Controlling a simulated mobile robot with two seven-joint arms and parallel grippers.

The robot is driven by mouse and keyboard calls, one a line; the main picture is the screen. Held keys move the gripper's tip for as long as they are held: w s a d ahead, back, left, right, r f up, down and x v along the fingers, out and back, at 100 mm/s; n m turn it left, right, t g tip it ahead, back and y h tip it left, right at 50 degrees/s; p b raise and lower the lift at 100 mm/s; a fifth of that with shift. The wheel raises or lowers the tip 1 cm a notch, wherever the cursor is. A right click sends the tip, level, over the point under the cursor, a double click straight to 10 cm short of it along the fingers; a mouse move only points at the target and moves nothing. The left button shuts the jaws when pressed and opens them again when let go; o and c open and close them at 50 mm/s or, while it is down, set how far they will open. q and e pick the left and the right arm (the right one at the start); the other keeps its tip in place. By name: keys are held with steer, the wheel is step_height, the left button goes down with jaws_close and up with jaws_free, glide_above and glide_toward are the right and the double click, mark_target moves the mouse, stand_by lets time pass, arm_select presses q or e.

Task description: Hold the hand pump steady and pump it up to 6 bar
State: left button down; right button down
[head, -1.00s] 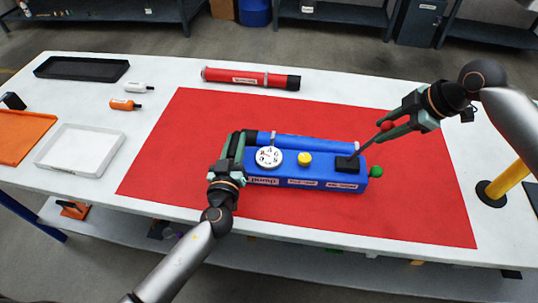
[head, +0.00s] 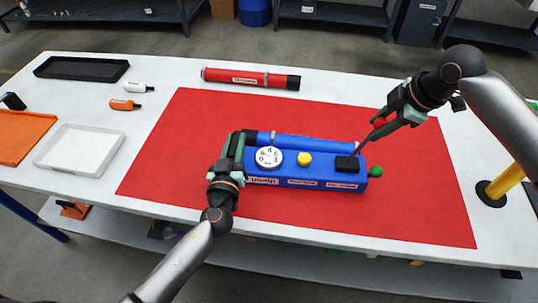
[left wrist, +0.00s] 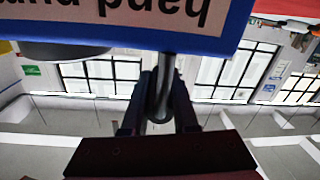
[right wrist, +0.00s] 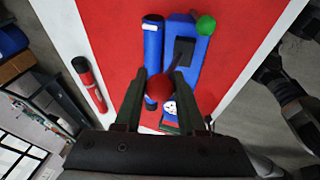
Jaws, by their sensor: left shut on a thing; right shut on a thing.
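The blue hand pump (head: 318,176) lies on the red mat with its white gauge (head: 268,158) facing up; the reading is too small to tell. A yellow knob (head: 304,159) and a black block (head: 347,164) sit on its top. My left gripper (head: 238,143) is shut on a dark handle at the pump's left end; this bar (left wrist: 164,75) shows between the fingers in the left wrist view. My right gripper (head: 382,121) is shut on the red ball (right wrist: 160,87) at the end of the tilted pump lever (head: 362,144).
A green ball (head: 376,172) is at the pump's right end. A red cylinder (head: 250,78) lies behind the red mat (head: 420,200). A white tray (head: 82,168), black tray (head: 80,78) and small bottles (head: 125,104) are at left. A yellow post (head: 507,183) stands at right.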

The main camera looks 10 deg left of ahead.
steer(key=shift+a+r+h, duration=0.15)
steer(key=shift+a+h, duration=0.2)
steer(key=shift+a, duration=0.15)
steer(key=shift+a+r+h, duration=0.15)
steer(key=shift+a+h, duration=0.2)
steer(key=shift+a, duration=0.15)
steer(key=shift+s+a+r+h, duration=0.1)
steer(key=shift+a+r+h, duration=0.05)
steer(key=shift+a+h, duration=0.75)
steer(key=shift+a+n+t+h, duration=0.3)
steer(key=shift+a+h, duration=0.4)
steer(key=shift+a, duration=0.4)
steer(key=shift+s+a, duration=0.1)
steer(key=shift+a, duration=0.15)
steer(key=shift+d+f, duration=0.1)
steer(key=shift+f, duration=0.25)
